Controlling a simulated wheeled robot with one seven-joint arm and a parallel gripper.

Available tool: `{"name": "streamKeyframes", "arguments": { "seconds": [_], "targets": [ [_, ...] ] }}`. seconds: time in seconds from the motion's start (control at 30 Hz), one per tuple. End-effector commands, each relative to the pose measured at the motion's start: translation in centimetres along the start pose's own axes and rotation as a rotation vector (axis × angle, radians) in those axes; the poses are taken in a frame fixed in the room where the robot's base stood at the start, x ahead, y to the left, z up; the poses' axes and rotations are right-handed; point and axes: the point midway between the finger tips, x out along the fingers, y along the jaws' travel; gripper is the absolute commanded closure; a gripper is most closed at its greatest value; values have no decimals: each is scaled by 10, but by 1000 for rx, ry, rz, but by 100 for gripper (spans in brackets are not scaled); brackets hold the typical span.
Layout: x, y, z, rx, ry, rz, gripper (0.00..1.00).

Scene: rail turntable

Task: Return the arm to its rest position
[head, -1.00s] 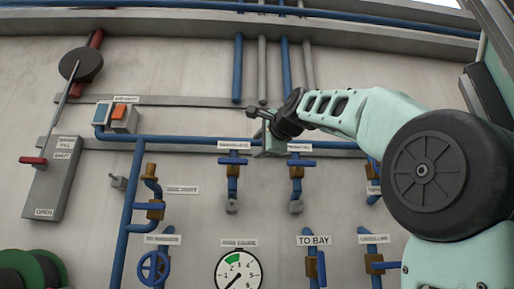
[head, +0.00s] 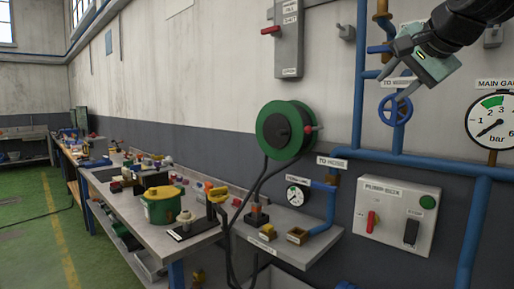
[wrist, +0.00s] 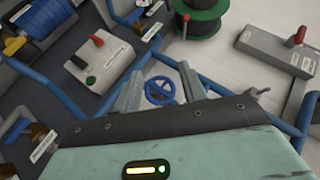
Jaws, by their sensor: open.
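My gripper (head: 398,66) is at the upper right of the head view, in front of the wall pipes, with my dark wrist behind it. Its jaws are open and nothing shows between them. In the wrist view the two fingers of my gripper (wrist: 157,92) point at the wall, apart from each other. The blue handwheel (wrist: 160,91) shows beyond and between them. In the head view the same blue handwheel (head: 395,110) is just below the gripper. I cannot tell how far the fingers are from it.
A green hose reel (head: 272,131) hangs on the wall. The pump box (head: 397,216) and main gauge (head: 496,121) are at right. A long workbench (head: 213,236) with many parts runs along the wall at left.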

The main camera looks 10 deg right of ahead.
Motion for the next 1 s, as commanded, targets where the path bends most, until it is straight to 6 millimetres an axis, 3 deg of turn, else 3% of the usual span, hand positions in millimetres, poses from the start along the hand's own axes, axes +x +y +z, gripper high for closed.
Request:
{"name": "streamKeyframes", "arguments": {
  "seconds": [0.03,0.23,0.37,0.53,0.6,0.7,0.8,1.0],
  "targets": [
    [17,9,37,-78,-72,31,58],
    [52,58,170,-415,-335,119,58],
    [53,104,253,-657,-513,157,58],
    [32,181,346,-999,-755,186,58],
    [18,215,374,-1136,-849,190,58],
    [-2,258,401,-1304,-965,192,58],
    [-18,289,414,-1424,-1046,189,58],
    [-30,311,421,-1515,-1105,184,58]
  ]
}}
